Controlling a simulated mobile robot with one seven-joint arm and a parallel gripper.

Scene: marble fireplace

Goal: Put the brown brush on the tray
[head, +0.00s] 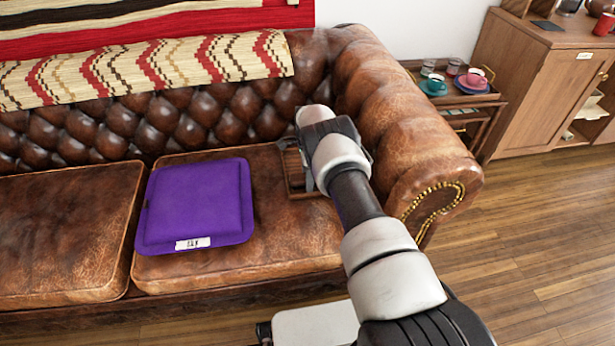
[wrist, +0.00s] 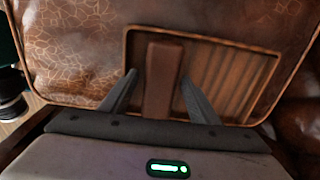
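The wooden tray (head: 293,172) lies on the sofa's right seat cushion, partly hidden behind my arm in the head view. In the wrist view the tray (wrist: 238,85) shows a ribbed floor and a raised rim. The brown brush (wrist: 163,80), a plain reddish-brown block from this angle, lies over the tray's left part, between my gripper's (wrist: 158,78) two fingers. The fingers are open, with a visible gap on each side of the brush. I cannot tell whether the brush rests fully on the tray floor. In the head view my arm hides the brush and fingertips.
A purple cushion (head: 196,203) lies left of the tray on the leather sofa. The rolled armrest (head: 395,105) rises close on the right. A side table (head: 462,100) with cups stands beyond it, near a wooden cabinet (head: 540,85).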

